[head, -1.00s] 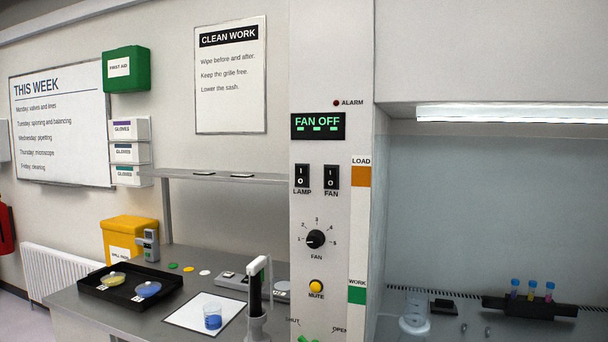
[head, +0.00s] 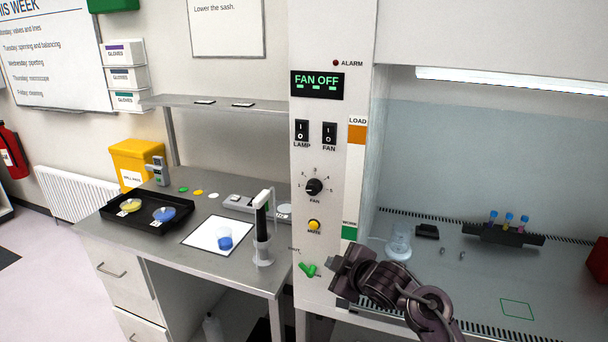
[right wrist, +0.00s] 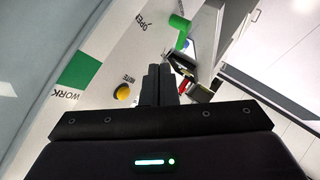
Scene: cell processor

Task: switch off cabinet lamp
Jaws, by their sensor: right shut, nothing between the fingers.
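The cabinet lamp (head: 510,88) is a bright white strip, lit, under the hood at the upper right of the head view. The LAMP switch (head: 302,131) is a black rocker marked I and O on the white control column; its tilt is too small to tell. My right gripper (head: 334,263) is at the column's lower part, well below the switch, near the green valve handle. In the right wrist view its fingers (right wrist: 158,85) are together and empty, and the LAMP switch is not visible there. My left gripper is not in view.
The FAN switch (head: 329,133) is just right of the LAMP switch. Below are the fan knob (head: 314,187), yellow MUTE button (head: 314,225) and green handle (head: 309,270). Space before the switches is clear.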

